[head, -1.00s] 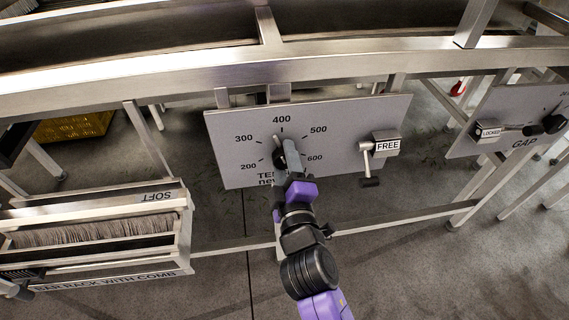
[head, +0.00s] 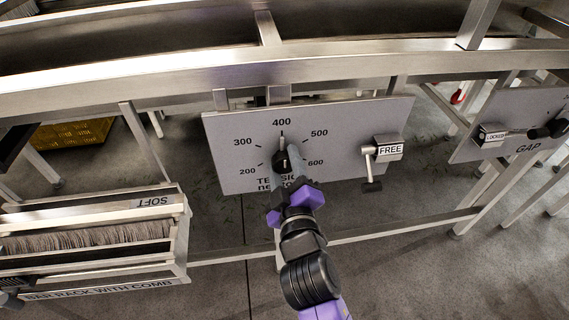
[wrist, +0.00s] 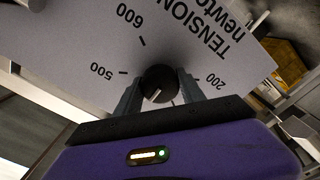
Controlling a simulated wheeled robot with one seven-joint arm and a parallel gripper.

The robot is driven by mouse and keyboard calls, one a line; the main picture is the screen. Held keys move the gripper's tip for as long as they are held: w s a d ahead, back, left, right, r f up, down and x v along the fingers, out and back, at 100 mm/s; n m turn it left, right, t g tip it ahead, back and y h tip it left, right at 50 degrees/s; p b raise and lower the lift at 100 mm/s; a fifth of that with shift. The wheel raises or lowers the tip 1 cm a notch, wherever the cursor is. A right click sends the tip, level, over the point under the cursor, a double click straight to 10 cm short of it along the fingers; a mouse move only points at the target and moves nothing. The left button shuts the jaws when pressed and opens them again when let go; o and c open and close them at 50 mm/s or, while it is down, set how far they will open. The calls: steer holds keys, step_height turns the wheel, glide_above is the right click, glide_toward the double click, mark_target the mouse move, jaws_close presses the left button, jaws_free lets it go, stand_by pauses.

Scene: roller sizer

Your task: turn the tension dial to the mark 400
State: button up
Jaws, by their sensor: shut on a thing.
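The tension dial (head: 281,161) is a dark knob on a grey panel (head: 225,178) marked 200 to 600. In the head view its pale pointer stands almost straight up, in line with the 400 mark. In the wrist view the dial (wrist: 158,82) sits between the two grey fingers of my gripper (wrist: 158,90), one on each side. My gripper is shut on the dial; its purple and black body lies just below the dial in the head view and covers part of the word TENSION. In the wrist view the 400 label is hidden behind the gripper.
A lever beside a FREE label (head: 390,149) stands out from the panel right of the dial. Further right is a GAP panel (head: 500,125) with a LOCKED label. A bar rack (head: 95,245) is at lower left. A steel beam (head: 340,66) runs above.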

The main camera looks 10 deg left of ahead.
steer(key=shift+f, duration=0.15)
steer(key=o, duration=1.4)
steer(key=shift+c, duration=0.2)
steer(key=shift+s, duration=0.1)
steer(key=v, duration=0.7)
steer(key=shift+s+p, duration=0.3)
steer(key=shift+p, duration=0.1)
steer(key=shift+d, duration=0.15)
